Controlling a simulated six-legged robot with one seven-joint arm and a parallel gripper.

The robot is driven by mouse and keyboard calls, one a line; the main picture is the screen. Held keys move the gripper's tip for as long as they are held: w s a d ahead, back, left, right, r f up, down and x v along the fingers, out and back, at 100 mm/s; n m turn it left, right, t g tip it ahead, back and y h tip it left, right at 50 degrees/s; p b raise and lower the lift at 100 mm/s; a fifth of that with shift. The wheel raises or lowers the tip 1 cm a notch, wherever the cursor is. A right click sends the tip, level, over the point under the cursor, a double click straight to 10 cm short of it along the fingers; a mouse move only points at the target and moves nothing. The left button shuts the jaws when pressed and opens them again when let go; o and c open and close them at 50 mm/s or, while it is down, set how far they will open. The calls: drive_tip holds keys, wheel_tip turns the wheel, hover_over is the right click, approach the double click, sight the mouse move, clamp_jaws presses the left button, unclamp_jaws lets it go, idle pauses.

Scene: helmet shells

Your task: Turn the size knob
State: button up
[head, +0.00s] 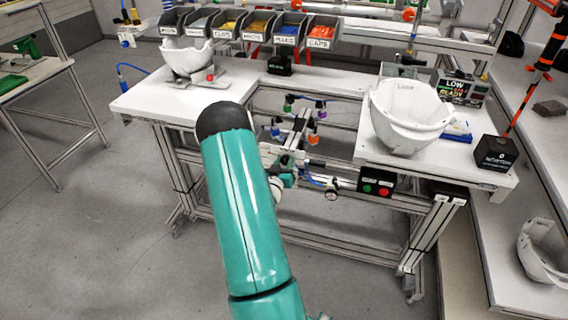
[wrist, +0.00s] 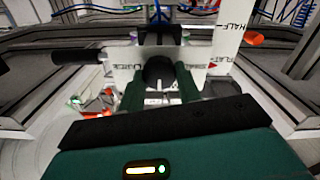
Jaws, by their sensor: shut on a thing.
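In the wrist view, the size knob (wrist: 159,69) is a dark round piece in front of a pale plate. The two green fingers of my gripper (wrist: 159,80) stand on either side of it and are shut on it. The knob's lower part and any mark on it are hard to make out. In the head view, my teal arm reaches to the fixture (head: 290,160) between the two white tables, and it hides the knob there.
A black handle (wrist: 77,56) sticks out left of the knob. A white sign (wrist: 228,40) reading HALF and FLAT stands right. White helmet shells sit on the left table (head: 188,60) and right table (head: 410,115). A button box (head: 376,186) hangs below the right table.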

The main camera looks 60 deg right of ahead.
drive_tip(key=shift+m, duration=0.3)
drive_tip(key=m, duration=0.8)
drive_tip(key=shift+s, duration=0.15)
drive_tip(key=m, duration=0.4)
drive_tip(key=shift+f+m, duration=0.1)
drive_tip(key=shift+m, duration=2.1)
drive_tip(key=o, duration=1)
drive_tip(key=shift+c, duration=0.2)
drive_tip(key=shift+a, duration=0.1)
